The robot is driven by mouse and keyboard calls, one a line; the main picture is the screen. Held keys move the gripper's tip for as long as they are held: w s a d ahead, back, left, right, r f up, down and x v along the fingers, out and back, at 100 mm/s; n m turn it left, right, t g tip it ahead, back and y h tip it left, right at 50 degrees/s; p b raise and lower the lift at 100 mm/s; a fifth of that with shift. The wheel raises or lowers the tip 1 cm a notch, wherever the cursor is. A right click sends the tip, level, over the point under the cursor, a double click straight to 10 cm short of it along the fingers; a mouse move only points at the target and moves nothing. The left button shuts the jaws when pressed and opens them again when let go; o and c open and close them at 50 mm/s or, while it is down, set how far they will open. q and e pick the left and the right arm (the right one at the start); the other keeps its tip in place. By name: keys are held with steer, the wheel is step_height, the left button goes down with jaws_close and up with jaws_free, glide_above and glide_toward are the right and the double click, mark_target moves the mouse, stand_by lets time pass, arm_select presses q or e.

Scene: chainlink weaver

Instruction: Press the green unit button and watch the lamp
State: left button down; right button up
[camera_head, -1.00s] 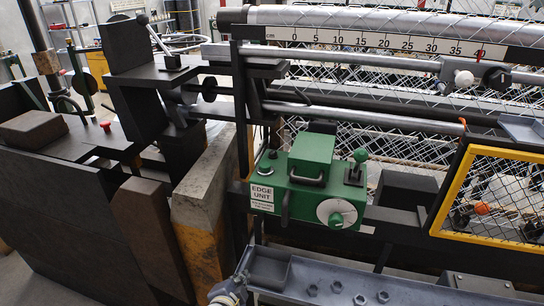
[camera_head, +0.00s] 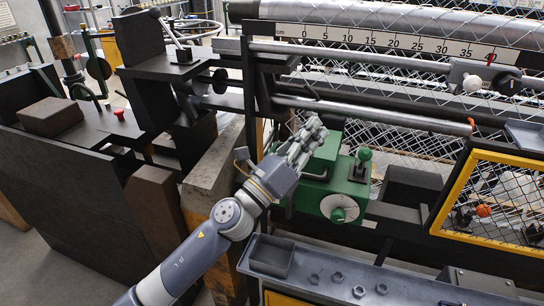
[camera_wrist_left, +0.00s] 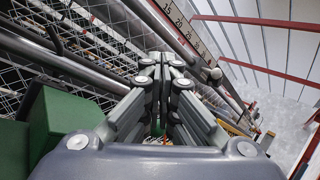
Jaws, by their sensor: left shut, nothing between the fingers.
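The green edge unit (camera_head: 325,200) is mounted on the dark machine frame, with a white dial (camera_head: 338,208) on its front and a green-knobbed lever (camera_head: 363,160) on its top right. My left gripper (camera_head: 316,128) is shut and empty. It reaches from the lower left over the unit's left side and hides its label and top left corner. I cannot make out the unit's button or its lamp. In the left wrist view the shut fingers (camera_wrist_left: 170,72) point away, with part of the green unit (camera_wrist_left: 62,122) at left. Whether they touch anything is unclear.
A ruled bar (camera_head: 400,42) and steel rollers with mesh lie behind the unit. A yellow-framed mesh guard (camera_head: 447,205) stands at right. A grey channel (camera_head: 395,285) with loose nuts runs in front. A dark bench with a red knob (camera_head: 118,113) is at left.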

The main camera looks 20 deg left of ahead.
arm_select(q)
steer(key=w+d+f+m+g+h, duration=0.1)
steer(key=d+m+g, duration=0.35)
steer(key=m, duration=0.75)
steer(key=w+d+m+g+h, duration=0.1)
steer(key=d+m+g, duration=0.1)
steer(key=m+g, duration=0.75)
steer(key=w+a+m+t+y, duration=0.1)
steer(key=a+m+y, duration=0.1)
steer(key=a, duration=0.1)
steer(key=w+a+f+m+y, duration=0.1)
steer(key=w+a+m+y, duration=0.1)
steer(key=m, duration=0.1)
steer(key=w+a+f+m+t+y, duration=0.1)
steer(key=a+m+y, duration=0.1)
steer(key=a, duration=0.1)
steer(key=shift+w+a+f+m+t+p, duration=0.25)
steer(key=shift+w+a+t+p, duration=0.05)
steer(key=shift+w+p, duration=0.05)
steer(key=w+a+r+m+y, duration=0.1)
steer(key=a+y, duration=0.4)
steer(key=a, duration=0.5)
steer(key=shift+w+a+r+m, duration=0.25)
steer(key=shift+w+m, duration=0.05)
steer(key=shift+w, duration=0.45)
arm_select(e)
steer(key=shift+d+r, duration=0.45)
steer(key=shift+a, duration=0.1)
